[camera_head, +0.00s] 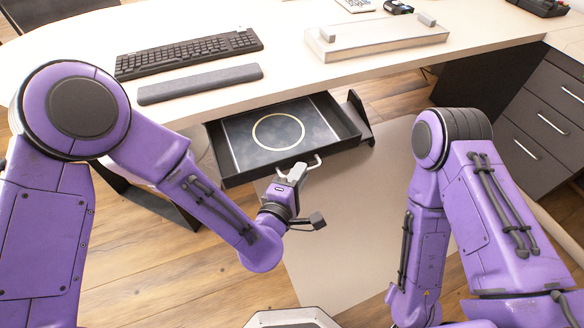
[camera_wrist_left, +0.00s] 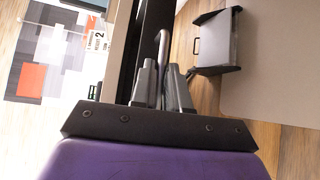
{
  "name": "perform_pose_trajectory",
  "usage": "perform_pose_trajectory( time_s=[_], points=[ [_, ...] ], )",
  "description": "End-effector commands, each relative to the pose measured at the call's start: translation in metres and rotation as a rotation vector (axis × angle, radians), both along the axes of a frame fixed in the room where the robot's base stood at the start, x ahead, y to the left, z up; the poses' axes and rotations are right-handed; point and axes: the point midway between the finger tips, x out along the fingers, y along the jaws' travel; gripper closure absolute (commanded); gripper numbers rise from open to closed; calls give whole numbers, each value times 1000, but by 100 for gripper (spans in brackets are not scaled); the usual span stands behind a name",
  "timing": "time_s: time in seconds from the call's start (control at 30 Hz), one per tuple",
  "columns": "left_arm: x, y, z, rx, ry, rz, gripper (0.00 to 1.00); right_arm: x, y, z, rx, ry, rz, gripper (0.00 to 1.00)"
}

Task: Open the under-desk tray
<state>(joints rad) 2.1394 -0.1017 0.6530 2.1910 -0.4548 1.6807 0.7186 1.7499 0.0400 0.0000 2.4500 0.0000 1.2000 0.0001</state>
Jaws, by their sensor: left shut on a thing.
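The under-desk tray (camera_head: 231,173) is a black drawer that stands pulled out from beneath the desk top in the head view. A dark mat with a gold ring (camera_head: 278,131) lies inside it. A pale bar handle (camera_head: 312,162) is on its front. My left gripper (camera_head: 296,172) is at the front of the tray, shut on the handle. In the left wrist view the gripper fingers (camera_wrist_left: 161,86) close around the curved handle (camera_wrist_left: 163,42). My right arm shows at the right of the head view, but its gripper is out of sight.
The desk (camera_head: 290,75) carries a keyboard (camera_head: 188,53), a grey wrist rest (camera_head: 200,84) and a pale flat box (camera_head: 375,38). A dark drawer cabinet (camera_head: 540,115) stands at the right. A pale floor mat (camera_head: 330,240) and open wooden floor lie in front of the tray.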

Motion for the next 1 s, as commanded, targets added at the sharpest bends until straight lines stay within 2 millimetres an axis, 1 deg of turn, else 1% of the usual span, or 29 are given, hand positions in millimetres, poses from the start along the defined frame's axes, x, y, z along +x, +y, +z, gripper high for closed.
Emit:
perform_pose_trajectory(
  time_s=[0.13, 0.53, 0.57, 0.6, 0.63, 0.9, 0.97, 1.0],
  points=[
    [-5, -4, 0, 0, 1, -4, 100, 0, 0, 0, 0, 0, 0, 100],
    [-5, -4, 0, -1, -1, -2, 100, 0, 0, 0, 0, 0, 0, 100],
    [-5, -4, 0, 0, 0, -2, 79, 0, 0, 0, 0, 0, 0, 100],
    [-5, -4, 0, -1, -1, -2, 66, 0, 0, 0, 0, 0, 0, 100],
    [-5, -4, 0, 0, 0, -1, 64, 0, 0, 0, 0, 0, 0, 100],
    [-6, -3, 0, 0, 0, -2, 64, 0, 0, 0, 0, 0, 0, 100],
    [-10, -2, 1, -1, -1, -2, 64, 0, 0, 0, 0, 0, 0, 100],
    [-15, 0, 2, 1, 0, -4, 64, 0, 0, -1, 0, 0, 0, 100]
  ],
)
